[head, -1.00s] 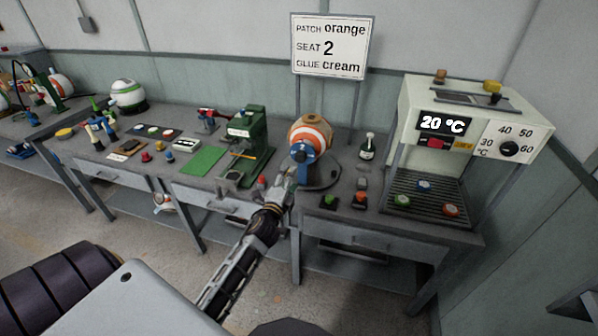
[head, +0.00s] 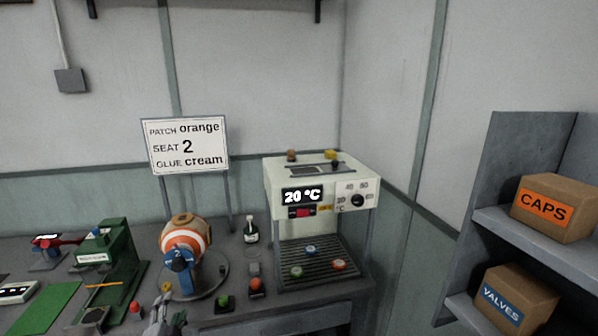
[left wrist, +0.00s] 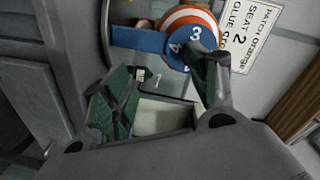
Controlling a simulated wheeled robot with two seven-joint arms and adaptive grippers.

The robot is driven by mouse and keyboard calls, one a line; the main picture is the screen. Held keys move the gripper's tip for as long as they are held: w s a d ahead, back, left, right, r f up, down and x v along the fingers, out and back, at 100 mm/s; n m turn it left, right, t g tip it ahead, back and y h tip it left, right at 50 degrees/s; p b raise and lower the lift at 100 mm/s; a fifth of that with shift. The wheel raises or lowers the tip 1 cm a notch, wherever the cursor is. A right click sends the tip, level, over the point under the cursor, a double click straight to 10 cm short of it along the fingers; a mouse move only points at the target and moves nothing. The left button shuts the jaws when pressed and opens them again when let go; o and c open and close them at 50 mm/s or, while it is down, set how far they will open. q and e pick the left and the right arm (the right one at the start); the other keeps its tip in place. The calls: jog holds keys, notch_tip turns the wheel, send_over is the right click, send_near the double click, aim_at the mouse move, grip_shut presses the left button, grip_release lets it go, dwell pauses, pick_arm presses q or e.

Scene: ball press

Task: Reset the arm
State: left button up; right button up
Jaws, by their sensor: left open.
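My left gripper (head: 168,318) shows at the bottom edge of the head view, in front of the ball stand. In the left wrist view its two green-padded fingers (left wrist: 165,92) are spread apart, with nothing between them. The ball (head: 186,238), with orange and white bands and a tan top, sits on its round grey stand. A blue numbered part (head: 180,260) on the ball's front shows a 2 in the head view. In the left wrist view the ball (left wrist: 190,18) and the blue numbered part (left wrist: 150,40) lie beyond the fingers. My right gripper is out of view.
A sign (head: 187,146) reads patch orange, seat 2, glue cream. A heater (head: 320,190) reading 20 °C stands right of a dark bottle (head: 251,231). A green press (head: 112,255) stands left. Shelves at right hold boxes marked CAPS (head: 553,208) and VALVES (head: 515,300).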

pick_arm(q)
jog(key=s+d+f+n+g+h, duration=0.1)
jog(key=s+d+f+n+g, duration=0.3)
jog(key=f, duration=0.9)
jog(key=s+a+f+n+g+h, duration=0.1)
jog(key=s+f, duration=0.6)
jog(key=f, duration=0.6)
jog(key=s+d+f+n+g+h, duration=0.1)
jog(key=s+d+f+n+g, duration=0.3)
jog(key=f, duration=1)
jog(key=s+d+f+g, duration=0.1)
jog(key=s+f, duration=0.5)
jog(key=s, duration=0.6)
jog(key=s+d+f+g, duration=0.2)
jog(key=s+f, duration=0.4)
jog(key=s, duration=0.6)
jog(key=s+d+f+m+g, duration=0.1)
jog(key=s+f+g, duration=0.2)
jog(key=s+f, duration=0.4)
jog(key=shift+s+d+g+h, duration=0.15)
jog(key=shift+s+g+h, duration=0.2)
jog(key=shift+s, duration=2.4)
jog(key=shift+c, duration=0.9)
jog(key=shift+a+r, duration=0.1)
jog(key=shift+a, duration=0.15)
